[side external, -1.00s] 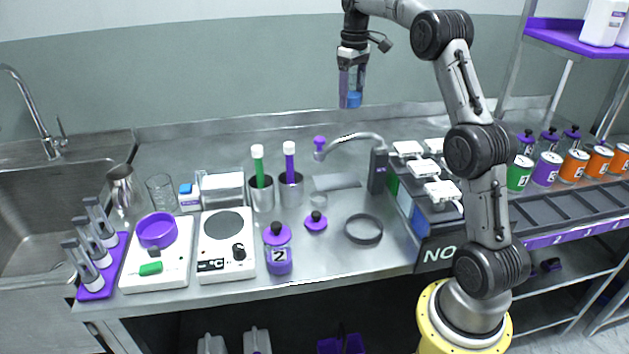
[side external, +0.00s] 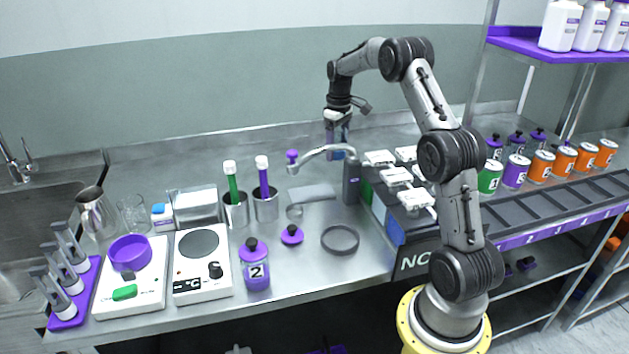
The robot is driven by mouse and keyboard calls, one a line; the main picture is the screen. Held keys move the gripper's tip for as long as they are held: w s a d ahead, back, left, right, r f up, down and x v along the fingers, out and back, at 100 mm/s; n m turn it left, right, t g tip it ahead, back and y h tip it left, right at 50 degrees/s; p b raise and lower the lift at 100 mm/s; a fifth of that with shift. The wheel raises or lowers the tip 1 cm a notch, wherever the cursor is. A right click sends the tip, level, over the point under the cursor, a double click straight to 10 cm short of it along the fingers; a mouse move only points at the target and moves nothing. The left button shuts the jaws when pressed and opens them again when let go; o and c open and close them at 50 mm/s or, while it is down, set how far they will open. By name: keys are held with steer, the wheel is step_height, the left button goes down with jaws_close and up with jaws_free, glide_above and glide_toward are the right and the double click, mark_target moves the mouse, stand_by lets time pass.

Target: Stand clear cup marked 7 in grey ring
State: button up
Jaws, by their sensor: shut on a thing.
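My gripper (side external: 338,124) is above the back of the steel bench, pointing down. It is shut on a clear cup (side external: 339,145) that looks bluish. The cup's lower part is partly hidden behind the curved spout, and I cannot read a mark on it. The grey ring (side external: 340,240) lies flat and empty on the bench, in front of the cup and lower in the picture. The cup is apart from the ring.
A curved spout on a dark post (side external: 351,180) stands between cup and ring in the picture. A purple-lidded jar marked 2 (side external: 256,270), a purple stopper (side external: 292,235) and a hotplate (side external: 202,262) are left of the ring. White-topped blocks (side external: 397,175) stand right.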

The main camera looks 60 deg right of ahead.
mark_target(336, 180)
step_height(336, 180, down, 7)
steer(key=shift+f, duration=0.2)
steer(key=shift+f, duration=0.15)
stand_by(0.3)
steer(key=o, duration=1.6)
steer(key=shift+c, duration=0.2)
